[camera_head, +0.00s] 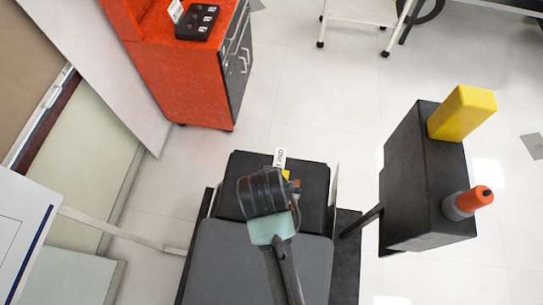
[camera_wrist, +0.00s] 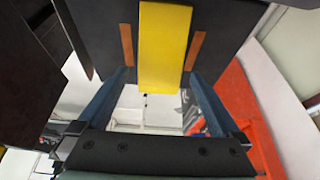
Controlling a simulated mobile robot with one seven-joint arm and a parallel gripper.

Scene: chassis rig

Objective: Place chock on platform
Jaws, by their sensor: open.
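In the wrist view a yellow chock (camera_wrist: 165,45) stands out against a black surface (camera_wrist: 225,25). My gripper (camera_wrist: 162,52) is open, with one orange-padded finger on each side of it. A narrow dark gap shows on the left; whether the right pad touches is unclear. In the head view my gripper (camera_head: 290,186) is over a black-topped platform (camera_head: 243,166) in the middle. Only a small bit of yellow (camera_head: 285,174) shows there beside it; my wrist hides the rest. Contact between chock and surface cannot be made out.
At the right a black box (camera_head: 418,185) carries a yellow block (camera_head: 462,113) and a grey bottle with an orange cap (camera_head: 474,200). A red cabinet (camera_head: 180,75) stands at the upper left. Pale floor (camera_head: 320,110) lies clear between them.

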